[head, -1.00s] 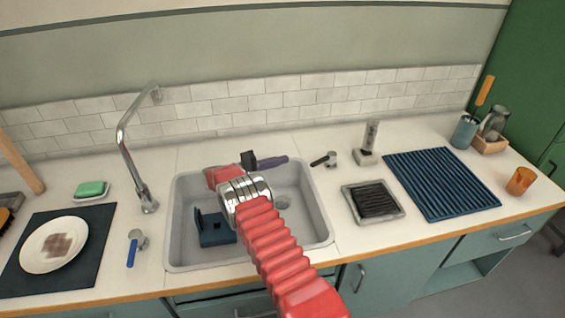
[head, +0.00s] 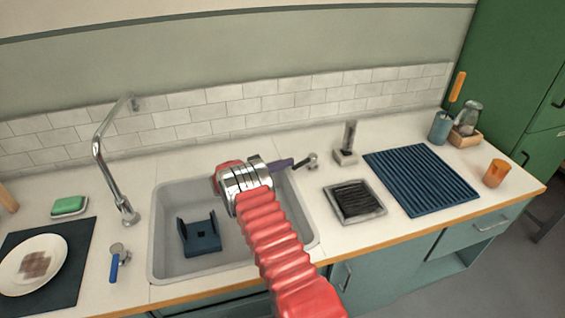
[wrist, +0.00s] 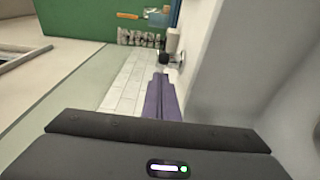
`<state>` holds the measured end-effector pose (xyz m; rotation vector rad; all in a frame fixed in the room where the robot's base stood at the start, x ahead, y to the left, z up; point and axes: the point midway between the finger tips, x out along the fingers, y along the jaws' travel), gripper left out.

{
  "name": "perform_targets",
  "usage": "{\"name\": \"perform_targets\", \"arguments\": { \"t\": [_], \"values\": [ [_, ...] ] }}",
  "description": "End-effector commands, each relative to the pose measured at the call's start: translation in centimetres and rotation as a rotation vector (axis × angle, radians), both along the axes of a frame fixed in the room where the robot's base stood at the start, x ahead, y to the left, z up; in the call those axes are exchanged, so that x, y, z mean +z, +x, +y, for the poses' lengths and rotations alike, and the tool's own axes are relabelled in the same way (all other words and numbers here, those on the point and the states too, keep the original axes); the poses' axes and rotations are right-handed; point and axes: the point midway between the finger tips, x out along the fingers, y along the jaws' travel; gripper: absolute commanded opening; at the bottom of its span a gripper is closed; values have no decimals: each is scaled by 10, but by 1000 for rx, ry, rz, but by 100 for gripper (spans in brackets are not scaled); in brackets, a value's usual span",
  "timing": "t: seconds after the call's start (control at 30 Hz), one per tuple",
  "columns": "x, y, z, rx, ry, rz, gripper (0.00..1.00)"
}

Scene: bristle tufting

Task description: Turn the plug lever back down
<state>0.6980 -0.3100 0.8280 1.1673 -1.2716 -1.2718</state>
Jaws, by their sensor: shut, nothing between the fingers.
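The plug lever (head: 312,158), a metal knob with a black handle, stands on the counter behind the sink's right back corner. Its handle lies low and points left toward my gripper. My gripper (head: 291,162) has purple fingers, shut and empty, with tips close to the handle end. I cannot tell whether they touch. In the wrist view my shut fingers (wrist: 163,85) point at the dark lever (wrist: 170,58) just beyond their tips. The red arm hides part of the sink (head: 160,235).
A blue holder (head: 200,240) stands in the sink. Right of the lever are a small upright stand (head: 347,152), a brush tray (head: 354,212) and a ribbed blue mat (head: 421,185).

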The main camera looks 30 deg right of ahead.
Motion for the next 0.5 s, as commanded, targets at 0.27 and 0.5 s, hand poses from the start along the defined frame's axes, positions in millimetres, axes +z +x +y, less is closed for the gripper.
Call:
{"name": "perform_targets", "arguments": {
  "t": [0.27,0.5],
  "values": [
    [0,-9,-1,0,0,0,0],
    [0,-9,-1,0,0,0,0]
  ]
}}
